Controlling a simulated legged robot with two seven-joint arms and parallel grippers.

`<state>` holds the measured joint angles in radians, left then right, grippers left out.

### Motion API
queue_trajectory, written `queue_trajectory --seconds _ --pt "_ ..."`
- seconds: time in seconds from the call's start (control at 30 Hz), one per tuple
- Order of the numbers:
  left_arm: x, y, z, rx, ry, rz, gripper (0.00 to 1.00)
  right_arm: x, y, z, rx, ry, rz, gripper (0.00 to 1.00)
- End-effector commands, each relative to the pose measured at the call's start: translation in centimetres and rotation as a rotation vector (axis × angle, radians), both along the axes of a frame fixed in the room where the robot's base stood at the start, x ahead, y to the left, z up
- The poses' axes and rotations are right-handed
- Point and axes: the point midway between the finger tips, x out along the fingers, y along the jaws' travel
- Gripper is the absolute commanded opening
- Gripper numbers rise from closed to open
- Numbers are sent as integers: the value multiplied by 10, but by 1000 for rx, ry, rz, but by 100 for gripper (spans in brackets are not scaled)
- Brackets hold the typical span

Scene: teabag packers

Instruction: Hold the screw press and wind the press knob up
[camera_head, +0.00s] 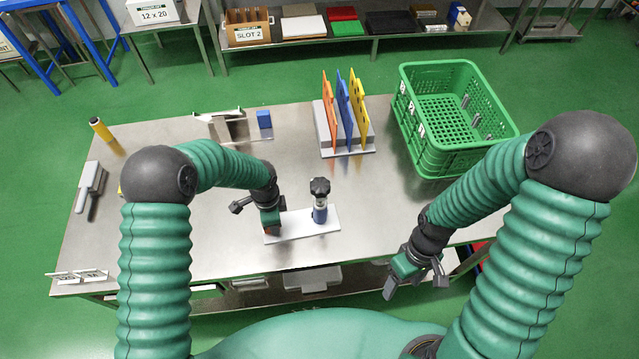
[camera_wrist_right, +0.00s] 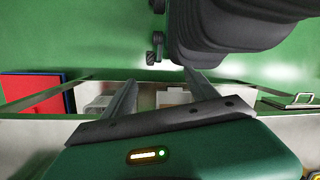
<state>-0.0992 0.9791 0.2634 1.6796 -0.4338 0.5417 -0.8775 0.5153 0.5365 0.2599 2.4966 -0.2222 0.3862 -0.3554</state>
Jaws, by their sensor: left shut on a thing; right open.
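The screw press stands on the steel table, with a white base plate (camera_head: 300,224), a blue and silver post (camera_head: 320,212) and a black knob (camera_head: 319,187) on top. My left gripper (camera_head: 271,226) is at the left end of the base plate and shut on the screw press there. Its fingertips are partly hidden behind the gripper body. My right gripper (camera_head: 414,284) is open and empty beyond the table's front edge, right of the press and apart from it. Its two fingers also show in the right wrist view (camera_wrist_right: 160,97), with nothing between them.
A green crate (camera_head: 455,120) stands at the table's back right. A rack with orange, blue and yellow boards (camera_head: 345,115) stands at the back middle. A grey-handled tool (camera_head: 90,185) lies at the left. The steel table (camera_head: 365,190) is clear right of the press.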

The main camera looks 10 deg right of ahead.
Motion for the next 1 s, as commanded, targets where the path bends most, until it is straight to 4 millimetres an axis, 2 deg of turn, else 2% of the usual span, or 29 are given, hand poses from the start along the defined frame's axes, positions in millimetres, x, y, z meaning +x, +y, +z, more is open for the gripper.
queue_trajectory --seconds 0.03,0.1,0.2,0.27,0.37,0.47,0.5,0.57,0.63,0.73,0.8,0.9,1.0 --pt "0 0 -1 -1 -2 0 0 -19 6 -17 82 55 26 67" --pt "0 0 -1 -1 -2 0 0 -40 20 -34 210 94 81 67" --pt "0 0 -1 -1 -2 0 0 -59 50 -50 416 90 149 67" --pt "0 0 -1 -1 -1 -1 0 -63 71 -54 545 52 181 67" --pt "-1 0 -1 -1 -1 -1 0 -55 108 -54 750 -76 226 67" --pt "-1 0 -1 -1 -1 -1 0 -29 140 -43 920 -278 255 67" --pt "-1 0 -1 -2 0 -2 0 -14 149 -35 973 -378 263 67" --pt "-1 0 -1 -2 0 -2 0 13 159 -21 1034 -545 272 67" --pt "-1 0 -1 -2 0 -2 0 50 160 -1 1067 -761 276 67" --pt "-1 0 -1 -2 1 -2 0 101 144 31 1043 -1070 276 67" --pt "-1 0 -1 -2 1 -1 0 130 126 52 990 -1254 271 67" --pt "-1 1 -1 -2 1 -1 0 158 98 75 904 -1440 262 67" --pt "0 1 -1 -1 1 0 0 171 81 87 846 -1535 260 67"
